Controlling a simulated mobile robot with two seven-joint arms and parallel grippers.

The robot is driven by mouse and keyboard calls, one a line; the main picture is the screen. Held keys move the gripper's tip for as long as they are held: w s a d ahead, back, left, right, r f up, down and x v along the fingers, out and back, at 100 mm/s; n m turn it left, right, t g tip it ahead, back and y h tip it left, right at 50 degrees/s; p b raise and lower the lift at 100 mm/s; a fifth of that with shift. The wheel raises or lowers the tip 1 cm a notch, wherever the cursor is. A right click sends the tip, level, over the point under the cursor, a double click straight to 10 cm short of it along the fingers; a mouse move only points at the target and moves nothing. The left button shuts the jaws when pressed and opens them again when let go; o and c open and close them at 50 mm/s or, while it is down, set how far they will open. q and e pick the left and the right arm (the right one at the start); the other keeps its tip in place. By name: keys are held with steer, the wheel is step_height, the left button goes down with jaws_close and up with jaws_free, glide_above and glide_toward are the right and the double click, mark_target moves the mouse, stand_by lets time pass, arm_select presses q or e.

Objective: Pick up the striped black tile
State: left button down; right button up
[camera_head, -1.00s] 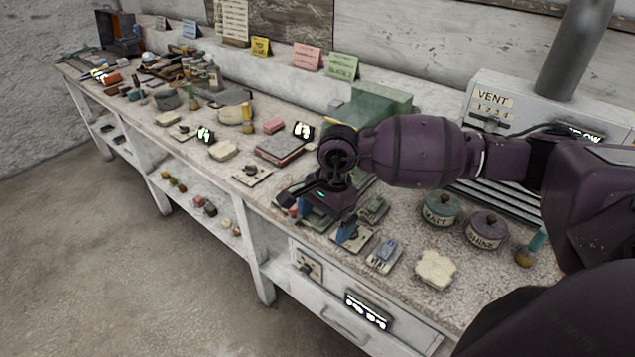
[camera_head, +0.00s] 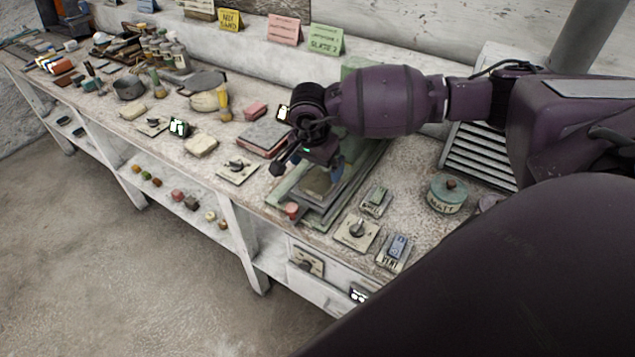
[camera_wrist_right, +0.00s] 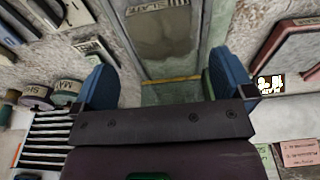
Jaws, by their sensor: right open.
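I cannot make out a striped black tile for certain in either view. My right gripper (camera_head: 322,164) is above a green tray-like frame (camera_head: 318,220) on the bench. In the right wrist view its blue fingers (camera_wrist_right: 158,80) are spread apart with nothing between them. A worn grey-tan slab (camera_wrist_right: 163,35) lies beyond the fingers, inside the green frame. A small black block with white marks (camera_head: 179,127) stands on the bench to the left. Another black and white block shows beside the right finger in the wrist view (camera_wrist_right: 270,84). My left gripper is not in view.
Switch plates (camera_head: 357,231) sit near the front edge. A red-and-grey book-like block (camera_head: 264,138) is left of my gripper. Coloured cards (camera_head: 326,39) stand along the back ledge.

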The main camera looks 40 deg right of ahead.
mark_target(318, 181)
steer(key=shift+w+d+f, duration=0.1)
steer(key=shift+d+f, duration=0.05)
steer(key=shift+f, duration=0.85)
steer(key=shift+w+d+f, duration=0.1)
steer(key=shift+f, duration=0.85)
steer(key=shift+w+d+f, duration=0.1)
steer(key=shift+d+f, duration=0.05)
steer(key=shift+f, duration=0.85)
steer(key=c, duration=1.2)
steer(key=shift+r, duration=0.1)
